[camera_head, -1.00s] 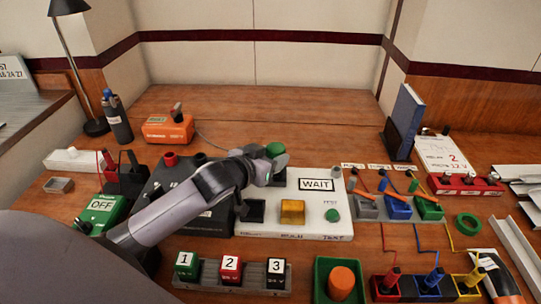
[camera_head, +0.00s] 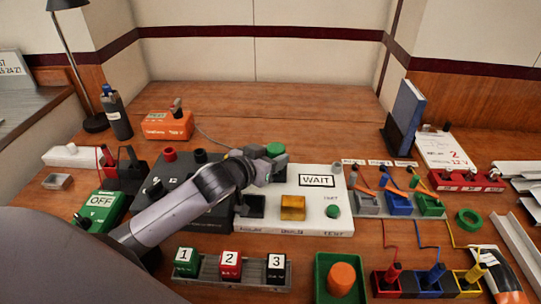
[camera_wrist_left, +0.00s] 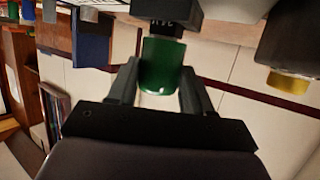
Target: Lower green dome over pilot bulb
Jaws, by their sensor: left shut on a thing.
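The green dome (camera_head: 275,149) is held in my left gripper (camera_head: 266,160) at the back edge of the white panel (camera_head: 310,225). In the left wrist view the green dome (camera_wrist_left: 163,66) sits between both fingers of my left gripper (camera_wrist_left: 160,88). Its far end is against or very close to a black block (camera_wrist_left: 166,14); I cannot tell whether they touch. The pilot bulb is not visible; the dome, the block or the gripper may hide it. My right gripper is not in view.
The panel carries a WAIT sign (camera_head: 317,181), an amber square lens (camera_head: 292,208) and a green button (camera_head: 332,211). A black panel (camera_head: 195,170) lies left of it, under my arm. Numbered blocks (camera_head: 231,265) stand in front.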

